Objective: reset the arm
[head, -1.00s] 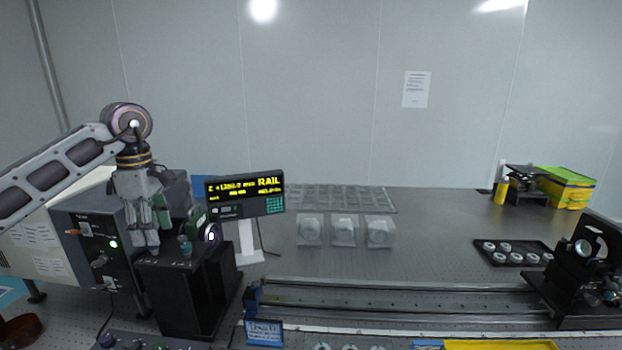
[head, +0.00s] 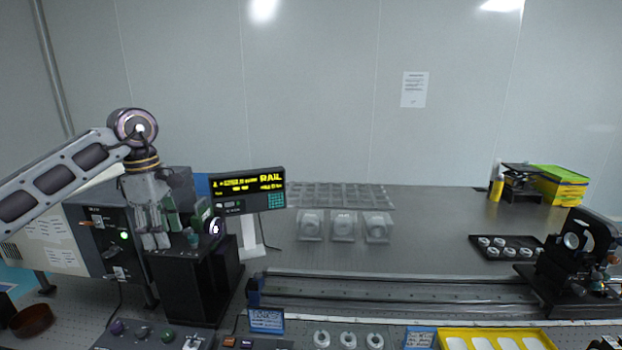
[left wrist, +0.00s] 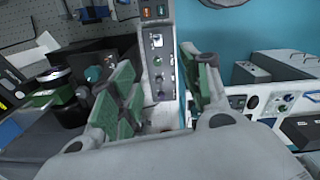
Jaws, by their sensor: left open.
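My left arm comes in from the left in the head view, with its gripper (head: 159,242) pointing down. The gripper hangs in front of the black instrument box and beside the black stand (head: 184,280). In the left wrist view the two green-padded fingers (left wrist: 160,100) are spread apart with nothing held between them. A small control panel (left wrist: 157,62) shows beyond the gap. My right gripper is in neither view.
A display reading RAIL (head: 247,188) stands right of the gripper. A long rail (head: 390,292) runs across the table to a black optical mount (head: 580,250). A black tray (head: 505,247) holds several rings.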

